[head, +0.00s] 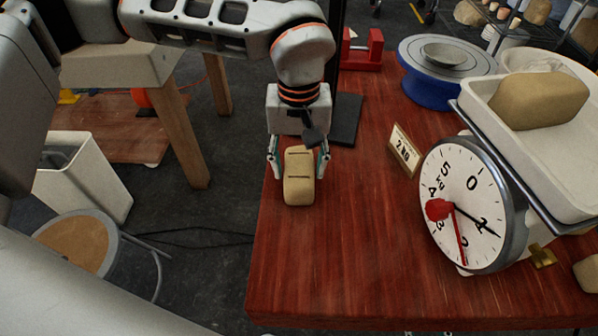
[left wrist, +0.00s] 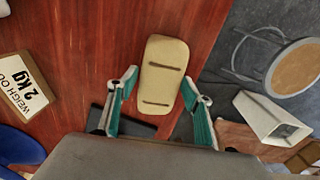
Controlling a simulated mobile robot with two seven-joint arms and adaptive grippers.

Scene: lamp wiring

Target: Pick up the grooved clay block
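The grooved clay block (head: 299,188) is tan, with rounded edges and two dark grooves across its top. It lies on the red-brown wooden table near the left edge; it also shows in the left wrist view (left wrist: 163,73). My left gripper (head: 298,170) points down over the block with one finger on each side. Its fingers are open, and narrow gaps show between them and the block; they also show in the left wrist view (left wrist: 162,82). My right gripper is not in view.
A dial scale (head: 465,205) with a white tray (head: 550,190) and another clay block (head: 540,99) stands at the right. A "2 kg" card (head: 404,150) stands beside it. A blue turntable (head: 440,90) is behind. The front middle of the table (head: 350,260) is clear.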

